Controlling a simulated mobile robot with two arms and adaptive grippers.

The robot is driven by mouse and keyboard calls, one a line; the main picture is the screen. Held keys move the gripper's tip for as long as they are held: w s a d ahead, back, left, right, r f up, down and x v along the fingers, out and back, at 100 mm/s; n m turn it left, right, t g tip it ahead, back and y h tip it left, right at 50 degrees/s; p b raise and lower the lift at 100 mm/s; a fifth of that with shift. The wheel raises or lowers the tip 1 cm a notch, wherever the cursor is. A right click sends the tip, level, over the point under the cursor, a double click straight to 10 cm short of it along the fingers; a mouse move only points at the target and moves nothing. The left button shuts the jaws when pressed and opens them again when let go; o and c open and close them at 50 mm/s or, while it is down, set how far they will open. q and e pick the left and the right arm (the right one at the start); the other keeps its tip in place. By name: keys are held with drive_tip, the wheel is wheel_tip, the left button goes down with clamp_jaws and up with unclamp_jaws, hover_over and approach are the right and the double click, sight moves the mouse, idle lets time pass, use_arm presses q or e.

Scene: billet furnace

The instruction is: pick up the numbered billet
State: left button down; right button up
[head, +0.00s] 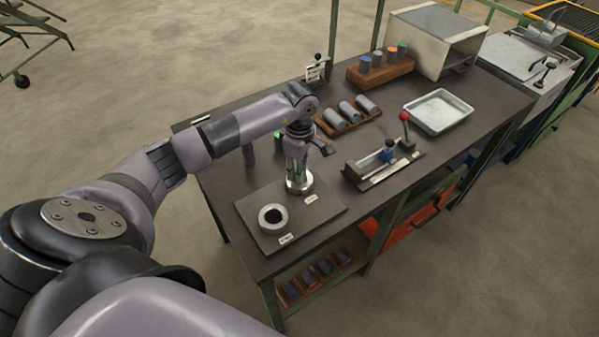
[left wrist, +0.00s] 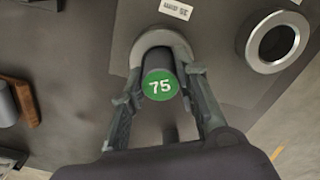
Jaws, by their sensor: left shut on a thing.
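A dark cylindrical billet with a green end marked 75 (left wrist: 160,86) stands in a round metal ring (left wrist: 163,42) on a grey plate. My left gripper (left wrist: 163,82) is shut on it, with one finger on each side of the billet. In the head view my left gripper (head: 298,165) points down over the same ring (head: 300,186), and its fingers mostly hide the billet. A second metal ring (head: 272,218) stands empty on the plate (head: 318,212); it also shows in the left wrist view (left wrist: 278,42). My right gripper is not in view.
Behind my gripper is a wooden rack of grey cylinders (head: 348,114). Farther back are a wooden block with colour-topped cylinders (head: 380,68), a metal box (head: 435,42) and a shallow tray (head: 438,112). A fixture with a red-knobbed lever (head: 384,165) stands to the right.

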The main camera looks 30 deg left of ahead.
use_arm(q)
drive_tip(key=shift+r, duration=0.15)
wheel_tip(320, 180, up, 20)
drive_tip(key=f+b, duration=0.1)
drive_tip(key=b, duration=0.3)
drive_tip(key=shift+f+b, duration=3.85)
drive_tip(key=shift+f, duration=1.7)
